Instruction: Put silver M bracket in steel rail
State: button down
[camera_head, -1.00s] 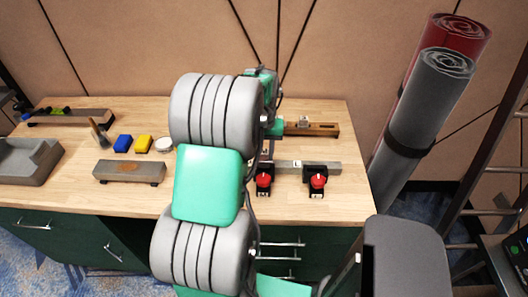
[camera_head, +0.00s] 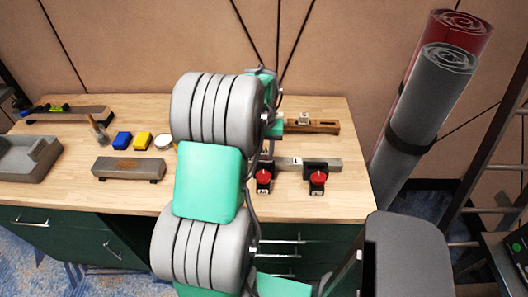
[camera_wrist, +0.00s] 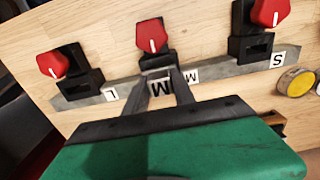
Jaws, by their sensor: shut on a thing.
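The steel rail (camera_wrist: 90,97) runs across the wrist view, with white L, M and S labels along it. It also shows in the head view (camera_head: 335,163) near the bench's front. Three black clamps with red knobs stand along it. My gripper (camera_wrist: 163,80) is shut on the silver M bracket (camera_wrist: 160,87), whose M label shows between the fingers. The bracket's far end is close in front of the middle clamp (camera_wrist: 152,40), beside the rail's M label. I cannot tell whether it is inside the rail or above it. In the head view my arm hides the gripper.
A wooden rail (camera_head: 325,127) with a small block lies behind. Rolled mats (camera_head: 425,105) stand right of the bench.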

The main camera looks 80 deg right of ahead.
jog(key=shift+f+b, duration=0.35)
jog(key=shift+f, duration=0.25)
jog(key=shift+f, duration=0.1)
jog(key=shift+f+b, duration=0.5)
jog(key=shift+f, duration=0.2)
jog(key=shift+c, duration=2.4)
grip_release()
jog(key=shift+r+p, duration=2.35)
jog(key=shift+r, duration=1.15)
